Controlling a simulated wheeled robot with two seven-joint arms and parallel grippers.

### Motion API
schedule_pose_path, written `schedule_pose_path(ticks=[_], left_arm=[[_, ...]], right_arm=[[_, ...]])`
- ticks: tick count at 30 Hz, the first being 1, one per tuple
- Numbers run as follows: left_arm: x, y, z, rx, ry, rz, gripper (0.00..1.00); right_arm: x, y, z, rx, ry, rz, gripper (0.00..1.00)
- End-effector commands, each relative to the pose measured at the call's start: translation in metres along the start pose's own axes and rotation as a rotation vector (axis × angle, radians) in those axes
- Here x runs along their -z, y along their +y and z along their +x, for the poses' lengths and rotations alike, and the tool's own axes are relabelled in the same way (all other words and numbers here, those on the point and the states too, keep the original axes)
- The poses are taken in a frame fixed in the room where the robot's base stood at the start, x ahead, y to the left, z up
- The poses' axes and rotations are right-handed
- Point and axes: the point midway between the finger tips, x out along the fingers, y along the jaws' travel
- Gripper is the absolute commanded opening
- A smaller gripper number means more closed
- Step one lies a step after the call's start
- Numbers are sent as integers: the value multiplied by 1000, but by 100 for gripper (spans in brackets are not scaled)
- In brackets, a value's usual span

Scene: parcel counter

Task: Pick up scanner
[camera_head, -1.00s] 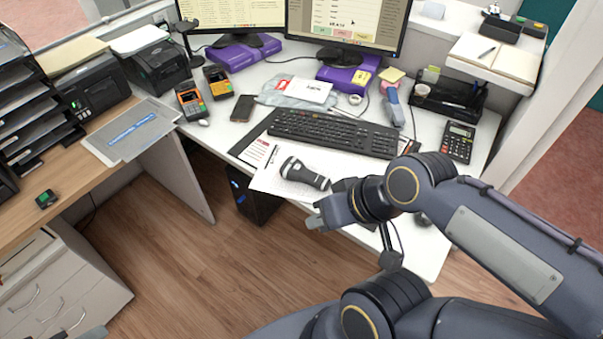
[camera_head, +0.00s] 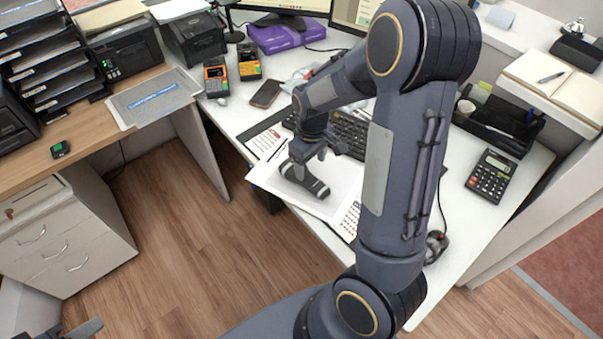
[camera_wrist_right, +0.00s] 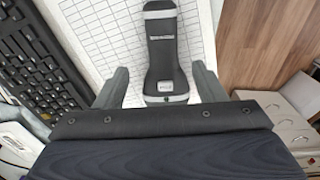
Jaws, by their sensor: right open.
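The scanner (camera_head: 305,182), black with light grey bands, lies on a white sheet of paper near the desk's front edge. In the right wrist view the scanner (camera_wrist_right: 163,52) runs upward from between my fingers. My right gripper (camera_head: 312,150) is above it, and in the right wrist view (camera_wrist_right: 162,84) its open fingers stand on either side of the scanner's near end, with a gap on both sides. My right forearm hides part of the desk. Only a tip of my left gripper (camera_head: 82,328) shows at the lower left; its jaws cannot be made out.
A black keyboard (camera_head: 350,135) lies just behind the paper. A calculator (camera_head: 491,175) and a mouse (camera_head: 436,245) are to the right. Wooden floor (camera_head: 210,250) lies before the desk.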

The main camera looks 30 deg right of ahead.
Motion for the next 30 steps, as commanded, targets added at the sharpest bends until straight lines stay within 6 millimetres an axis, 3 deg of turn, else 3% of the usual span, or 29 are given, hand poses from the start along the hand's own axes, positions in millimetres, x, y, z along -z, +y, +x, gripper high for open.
schedule_pose_path(ticks=[12, 22, 30], left_arm=[[-1, -1, 2, 0, 0, 0, 36], [-1, -1, 2, 0, 0, 0, 36], [-1, -1, 2, 0, 0, 0, 36]], right_arm=[[-4, -5, 57, 2, -4, 2, 64], [-3, -5, 64, 2, 1, 3, 64], [-3, -5, 64, 2, 1, 3, 30]])
